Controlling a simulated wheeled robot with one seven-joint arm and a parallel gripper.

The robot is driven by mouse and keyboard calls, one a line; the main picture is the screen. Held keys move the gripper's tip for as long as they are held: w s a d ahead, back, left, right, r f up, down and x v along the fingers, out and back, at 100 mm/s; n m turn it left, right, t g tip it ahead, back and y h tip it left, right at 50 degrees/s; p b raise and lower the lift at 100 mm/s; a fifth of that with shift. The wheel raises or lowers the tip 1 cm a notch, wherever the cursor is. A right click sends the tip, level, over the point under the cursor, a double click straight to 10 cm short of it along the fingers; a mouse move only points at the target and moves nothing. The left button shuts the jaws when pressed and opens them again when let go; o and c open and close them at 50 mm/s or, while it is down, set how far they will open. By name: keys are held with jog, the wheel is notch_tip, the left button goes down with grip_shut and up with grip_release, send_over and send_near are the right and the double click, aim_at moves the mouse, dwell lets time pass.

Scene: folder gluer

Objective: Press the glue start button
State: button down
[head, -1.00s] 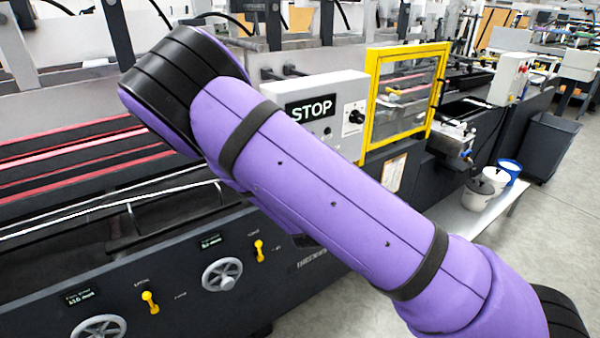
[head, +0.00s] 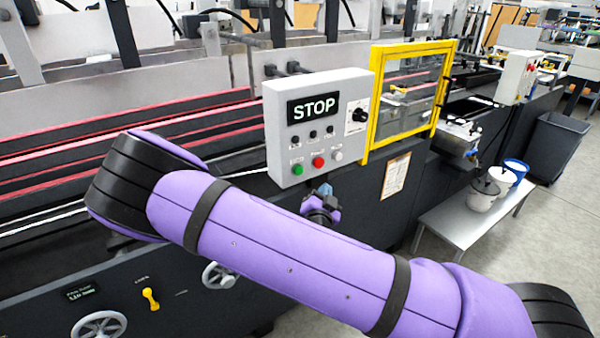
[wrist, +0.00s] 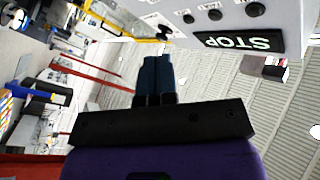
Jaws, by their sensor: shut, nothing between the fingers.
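A grey control panel (head: 272,120) with a lit STOP display (head: 313,108) stands left of the yellow-framed guard. Its lower row has a green button (head: 297,170), a red button (head: 318,162) and a white button (head: 337,155). Small black knobs sit above them, with a larger rotary knob (head: 359,115) at the right. The labels are too small to read, so I cannot tell which is glue start. My gripper (head: 325,190) is just below the panel in the head view, partly hidden by my arm. In the wrist view its fingers (wrist: 157,66) are together and empty, beneath the panel (wrist: 180,35).
The yellow-framed guard (head: 367,105) adjoins the panel's right side. A low bench (head: 450,215) with white buckets (head: 483,192) stands at the right. Handwheels (head: 100,325) and a yellow lever (head: 150,298) are on the machine's front. Grey floor lies open at the right.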

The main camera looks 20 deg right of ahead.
jog(key=w+a, duration=0.2)
jog(key=w, duration=0.6)
jog(key=shift+a, duration=0.35)
jog(key=shift+w, duration=0.3)
dwell(1.6)
jog(key=shift+w+a, duration=0.1)
jog(key=shift+w, duration=0.1)
jog(key=shift+w+a, duration=0.2)
jog(key=shift+w, duration=0.25)
dwell(1.0)
jog(key=shift+s, duration=0.1)
jog(key=shift+s+d, duration=0.3)
jog(key=shift+s, duration=0.5)
jog(key=shift+s+d, duration=0.25)
jog(key=shift+s, duration=0.55)
jog(key=shift+s+d, duration=0.3)
jog(key=shift+s, duration=0.45)
jog(key=shift+s+d, duration=0.25)
jog(key=shift+s, duration=0.55)
